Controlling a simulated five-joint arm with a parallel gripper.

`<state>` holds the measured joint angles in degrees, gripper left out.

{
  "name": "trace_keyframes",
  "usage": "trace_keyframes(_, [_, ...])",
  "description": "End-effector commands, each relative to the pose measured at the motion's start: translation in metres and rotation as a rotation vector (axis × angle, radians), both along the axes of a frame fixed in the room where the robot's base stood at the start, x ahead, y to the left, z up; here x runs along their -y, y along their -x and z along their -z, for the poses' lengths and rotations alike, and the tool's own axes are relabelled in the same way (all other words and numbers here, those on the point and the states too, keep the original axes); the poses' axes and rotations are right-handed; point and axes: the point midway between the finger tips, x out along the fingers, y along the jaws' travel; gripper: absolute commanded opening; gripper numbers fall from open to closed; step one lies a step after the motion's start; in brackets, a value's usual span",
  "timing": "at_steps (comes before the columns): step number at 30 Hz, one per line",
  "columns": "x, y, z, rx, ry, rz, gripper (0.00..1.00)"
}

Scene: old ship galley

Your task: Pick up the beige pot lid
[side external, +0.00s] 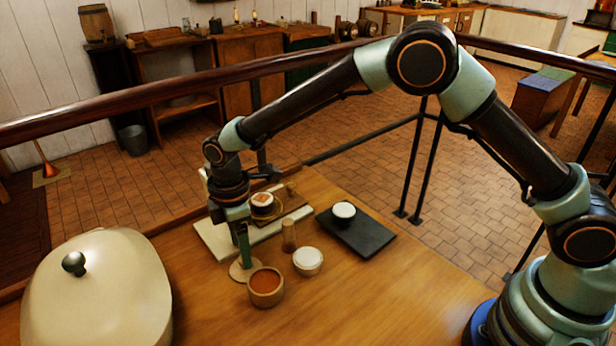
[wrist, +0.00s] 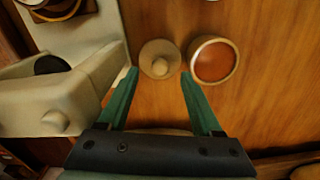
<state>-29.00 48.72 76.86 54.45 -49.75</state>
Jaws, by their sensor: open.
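The beige pot lid (side external: 236,272) is a small round disc lying on the wooden table, below my gripper (side external: 244,262). In the wrist view the lid (wrist: 159,52) shows its round knob and lies between and just beyond the tips of my gripper (wrist: 159,74). My gripper is open, with a green finger on either side and nothing held. The fingers point down close to the lid; whether they touch it I cannot tell. In the side view the gripper hides part of the lid.
A bowl with orange contents (side external: 266,284) stands right beside the lid, close to the right finger in the wrist view (wrist: 213,62). A white-topped cup (side external: 308,262), a small brown glass (side external: 289,236) and a dark board (side external: 372,240) are nearby. A large cream dome (side external: 110,295) fills the lower left.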

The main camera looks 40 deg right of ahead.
Motion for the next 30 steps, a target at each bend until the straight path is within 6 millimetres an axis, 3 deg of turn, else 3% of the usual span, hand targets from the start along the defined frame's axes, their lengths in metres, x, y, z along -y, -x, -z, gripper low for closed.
trace_keyframes(6, [0.0, 0.0, 0.025, 0.0, 0.0, 0.0, 0.67])
trace_keyframes(14, [0.0, 0.0, 0.027, 0.001, 0.0, 0.0, 0.67])
trace_keyframes(19, [0.0, 0.0, 0.026, 0.001, 0.0, 0.0, 0.05])
trace_keyframes(20, [0.0, 0.0, 0.026, 0.0, 0.0, 0.0, 0.0])
trace_keyframes(30, [0.0, 0.0, 0.025, 0.001, -0.001, 0.0, 0.0])
